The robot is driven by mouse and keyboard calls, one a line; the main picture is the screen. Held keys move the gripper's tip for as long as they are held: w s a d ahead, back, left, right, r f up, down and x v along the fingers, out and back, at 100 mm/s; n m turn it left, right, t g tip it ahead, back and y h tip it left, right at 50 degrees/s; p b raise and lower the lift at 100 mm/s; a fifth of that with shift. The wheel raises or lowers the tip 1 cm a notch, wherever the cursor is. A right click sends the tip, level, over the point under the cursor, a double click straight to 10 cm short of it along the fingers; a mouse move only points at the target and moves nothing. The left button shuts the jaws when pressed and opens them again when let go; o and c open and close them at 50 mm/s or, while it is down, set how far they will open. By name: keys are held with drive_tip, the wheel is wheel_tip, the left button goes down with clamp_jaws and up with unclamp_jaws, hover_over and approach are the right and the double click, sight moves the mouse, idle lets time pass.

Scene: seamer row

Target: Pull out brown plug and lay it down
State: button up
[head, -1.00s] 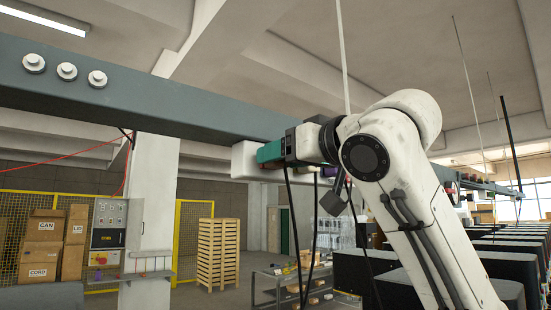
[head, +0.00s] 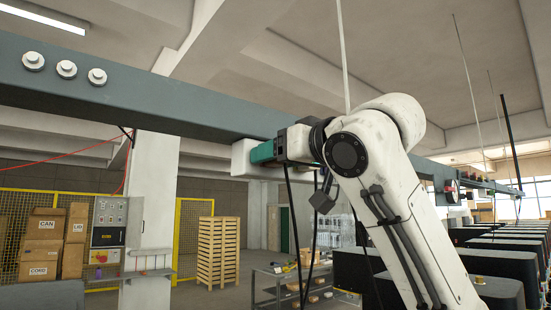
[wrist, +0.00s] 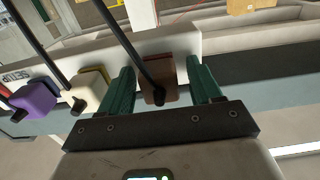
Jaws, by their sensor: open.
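The brown plug (wrist: 171,72) sits in a white socket block in the wrist view, with a black cable hanging across its face. My open gripper (wrist: 160,64) has one green finger on each side of it, with a visible gap on both sides. In the head view my gripper (head: 262,152) reaches the white socket block (head: 241,158) under the grey beam; the brown plug is hidden there. A cream plug (wrist: 92,88) and a purple plug (wrist: 36,97) sit to its left in the wrist view, each with a cable.
The long grey beam (head: 160,98) runs above the block. Black cables hang below my gripper. A grey cart (head: 270,292) with small items stands below, and a wooden pallet stack (head: 217,250) stands behind. Dark machine housings (head: 497,260) line the right.

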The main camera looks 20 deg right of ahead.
drive_tip(key=shift+c, duration=0.5)
clamp_jaws()
idle(0.4)
drive_tip(key=shift+s, duration=0.2)
drive_tip(key=shift+b+v, duration=0.85)
drive_tip(key=shift+v, duration=2)
